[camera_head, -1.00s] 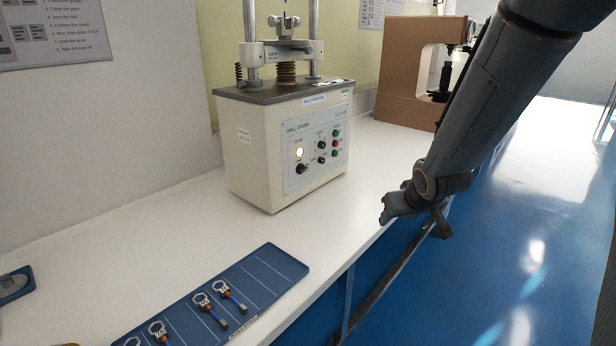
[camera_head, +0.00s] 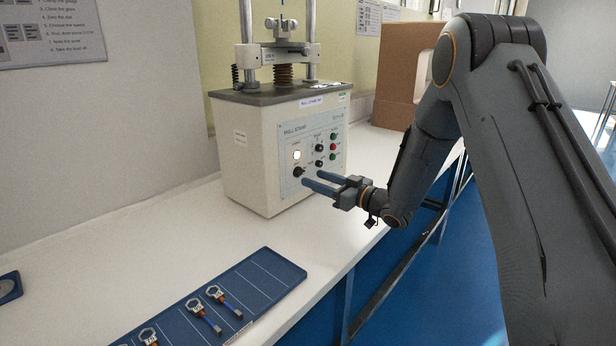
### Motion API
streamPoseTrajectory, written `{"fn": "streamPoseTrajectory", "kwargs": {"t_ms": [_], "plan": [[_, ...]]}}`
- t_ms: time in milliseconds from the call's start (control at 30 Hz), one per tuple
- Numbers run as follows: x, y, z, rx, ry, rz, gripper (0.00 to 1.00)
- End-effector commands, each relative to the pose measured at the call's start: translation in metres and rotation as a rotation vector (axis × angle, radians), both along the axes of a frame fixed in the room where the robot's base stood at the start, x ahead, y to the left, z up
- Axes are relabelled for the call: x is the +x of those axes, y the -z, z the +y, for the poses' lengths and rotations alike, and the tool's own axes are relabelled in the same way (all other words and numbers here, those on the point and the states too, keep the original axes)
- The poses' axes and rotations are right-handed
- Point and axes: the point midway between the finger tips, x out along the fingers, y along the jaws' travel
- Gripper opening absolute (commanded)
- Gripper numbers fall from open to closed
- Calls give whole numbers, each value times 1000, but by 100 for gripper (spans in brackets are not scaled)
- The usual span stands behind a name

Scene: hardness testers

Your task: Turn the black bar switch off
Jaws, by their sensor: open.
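The pull stand (camera_head: 256,150) is a cream machine with a dark top and a light front panel (camera_head: 329,136). The black bar switch (camera_head: 298,171) sits at the lower left of that panel, below a lit white lamp (camera_head: 296,155). Which way its bar points is too small to tell. My gripper (camera_head: 312,180) is in front of the panel's lower part, with its two blue fingers spread apart and pointing left at the switch. The fingertips are just right of and below the switch. Nothing is between them. I cannot tell whether they touch the panel.
A blue tray (camera_head: 262,278) with ring-ended parts lies in front on the white bench (camera_head: 170,230). A brown housing (camera_head: 402,75) stands behind.

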Motion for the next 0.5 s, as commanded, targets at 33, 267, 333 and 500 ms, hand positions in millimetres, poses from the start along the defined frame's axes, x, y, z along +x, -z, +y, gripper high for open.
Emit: {"fn": "streamPoseTrajectory", "kwargs": {"t_ms": [33, 267, 333, 500], "plan": [[5, 0, 8, -1, -2, 1, 47], [22, 1, 30, -2, 1, 1, 47], [25, 0, 33, -1, 1, 1, 47], [28, 0, 36, -1, 1, 1, 47]]}}
